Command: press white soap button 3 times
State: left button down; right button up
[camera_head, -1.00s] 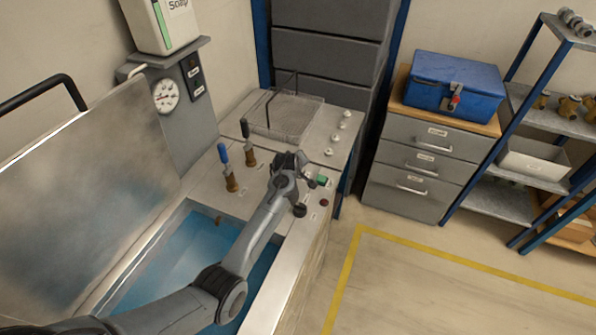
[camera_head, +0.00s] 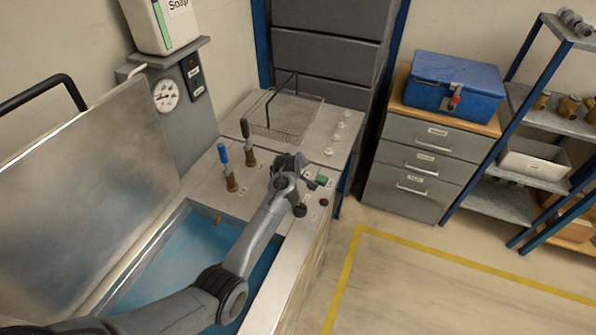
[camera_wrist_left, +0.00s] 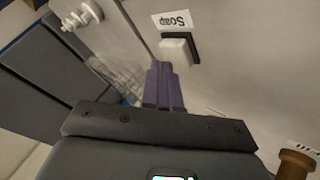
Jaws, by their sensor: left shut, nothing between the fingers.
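The white soap button (camera_wrist_left: 175,50) sits in a black frame beside a "Soap" label in the left wrist view. In the head view I cannot make it out; my arm seems to cover it. My left gripper (camera_wrist_left: 163,66) is shut and empty, its purple fingertips together right at the button's near edge. I cannot tell whether they touch it. In the head view the left gripper (camera_head: 296,160) is over the bench panel, beyond the water basin. My right gripper is not in view.
A green button (camera_head: 321,180) and a dark red button (camera_head: 324,202) are close to the gripper. A blue-handled valve (camera_head: 226,160) and a dark-handled valve (camera_head: 247,141) stand left of it. A wire basket (camera_head: 285,118) and several white knobs (camera_head: 329,151) lie beyond.

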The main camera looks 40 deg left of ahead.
pick_arm(q)
jog(key=shift+f, duration=0.45)
dwell(0.6)
jog(key=shift+r, duration=0.15)
jog(key=shift+r+p, duration=0.7)
jog(key=shift+p, duration=0.1)
jog(key=shift+r, duration=0.15)
jog(key=shift+r+p, duration=0.5)
jog(key=shift+p, duration=0.2)
notch_tip(320, 180, up, 4)
jog(key=p, duration=0.3)
jog(key=shift+f+p, duration=0.1)
jog(key=shift+p, duration=0.3)
